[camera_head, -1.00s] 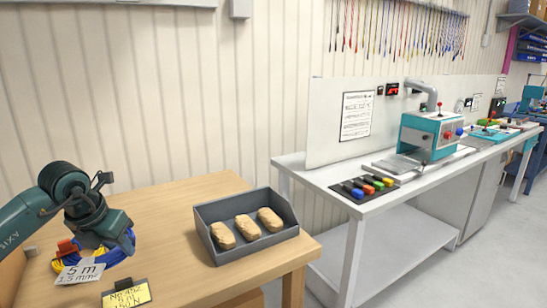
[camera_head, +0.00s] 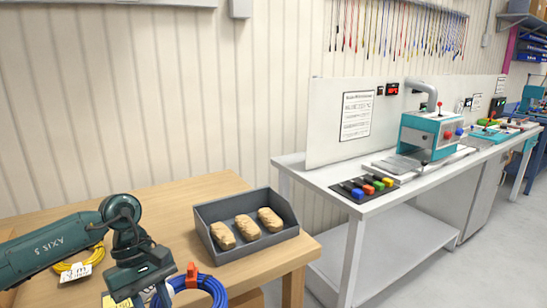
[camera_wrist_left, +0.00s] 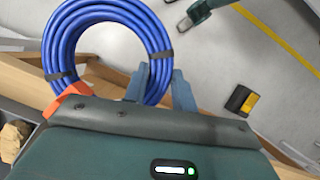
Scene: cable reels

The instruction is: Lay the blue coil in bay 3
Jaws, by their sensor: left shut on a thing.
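The blue coil (camera_head: 212,287) with an orange clip (camera_head: 192,274) is at the bottom of the head view, partly cut off by the frame edge. In the left wrist view the coil (camera_wrist_left: 63,38) is a thick ring bound with dark ties. My left gripper (camera_head: 165,292) is shut on the coil's near side; its fingers (camera_wrist_left: 160,88) also show in the wrist view. A dark teal arm end, seemingly my right gripper (camera_wrist_left: 186,22), shows at the top of the wrist view; its jaws are unclear. I cannot make out which place is bay 3.
A yellow coil (camera_head: 72,266) with a white tag lies on the wooden table (camera_head: 170,204) behind my left arm. A grey bin (camera_head: 258,250) with tan pieces stands to the right. A yellow card (camera_head: 117,302) is partly hidden near my gripper. A white workbench (camera_head: 330,196) stands farther right.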

